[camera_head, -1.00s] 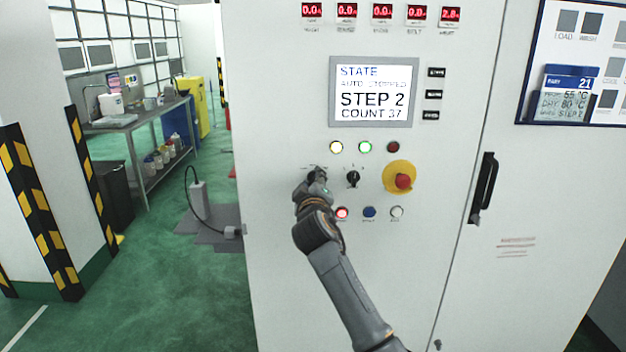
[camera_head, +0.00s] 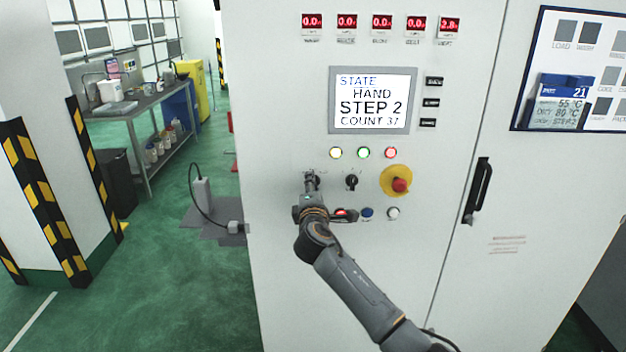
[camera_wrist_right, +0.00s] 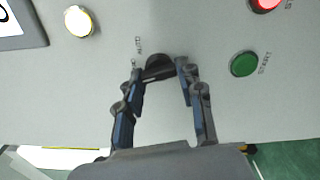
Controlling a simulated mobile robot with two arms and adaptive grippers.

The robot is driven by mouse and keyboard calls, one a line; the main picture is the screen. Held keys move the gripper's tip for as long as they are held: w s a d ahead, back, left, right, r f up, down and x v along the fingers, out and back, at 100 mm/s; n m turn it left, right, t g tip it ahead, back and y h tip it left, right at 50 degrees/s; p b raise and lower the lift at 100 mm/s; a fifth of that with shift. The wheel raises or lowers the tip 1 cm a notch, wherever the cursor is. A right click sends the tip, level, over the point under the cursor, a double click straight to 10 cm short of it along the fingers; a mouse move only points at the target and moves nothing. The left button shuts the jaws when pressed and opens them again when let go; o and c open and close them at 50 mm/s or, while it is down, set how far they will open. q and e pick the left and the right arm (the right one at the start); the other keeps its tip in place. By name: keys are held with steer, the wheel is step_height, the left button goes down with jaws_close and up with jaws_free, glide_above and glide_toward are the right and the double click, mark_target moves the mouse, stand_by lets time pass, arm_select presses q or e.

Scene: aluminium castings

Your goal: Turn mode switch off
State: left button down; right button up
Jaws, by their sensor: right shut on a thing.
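The mode switch is a small black rotary knob on the white cabinet front, below the lamps. In the right wrist view the knob (camera_wrist_right: 159,65) sits between my fingertips, with the word AUTO printed beside it. My right gripper (camera_wrist_right: 160,72) is shut on it. In the head view my right gripper (camera_head: 311,186) is at the panel and hides most of the knob. The screen (camera_head: 372,101) reads STATE, HAND, STEP 2, COUNT 37. My left gripper is not in view.
A second black switch (camera_head: 351,181) is just right of my gripper. A red emergency button (camera_head: 400,185) on yellow is further right. Lamps (camera_head: 363,153) are above; a blue button (camera_head: 367,213) is below. A black door handle (camera_head: 478,190) is at the right.

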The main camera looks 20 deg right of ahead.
steer(key=shift+f+n+p, duration=0.15)
steer(key=shift+n+p, duration=1.6)
steer(key=shift+n, duration=1.15)
steer(key=o, duration=1.2)
steer(key=shift+c, duration=0.2)
steer(key=shift+s, duration=0.1)
